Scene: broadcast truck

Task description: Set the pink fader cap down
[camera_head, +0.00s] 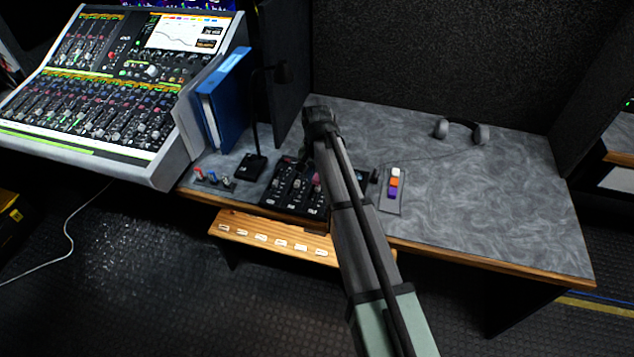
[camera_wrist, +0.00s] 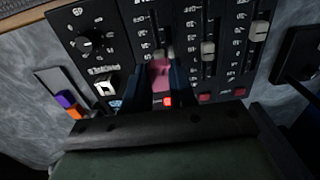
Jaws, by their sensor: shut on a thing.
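The pink fader cap (camera_wrist: 160,76) is between the two dark fingers of my gripper (camera_wrist: 161,70) in the wrist view. My gripper is shut on it, over a fader slot of the black fader panel (camera_wrist: 120,40). I cannot tell whether the cap touches the panel. A grey cap part shows just beyond it. In the head view the fader panel (camera_head: 278,196) lies at the desk's front edge, partly behind my arm. A small pink spot shows there beside my arm; my fingertips are not clear in that view.
A small tray (camera_head: 389,206) with white, orange and purple caps lies right of the panel in the head view. Headphones (camera_head: 461,131) lie at the back right.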

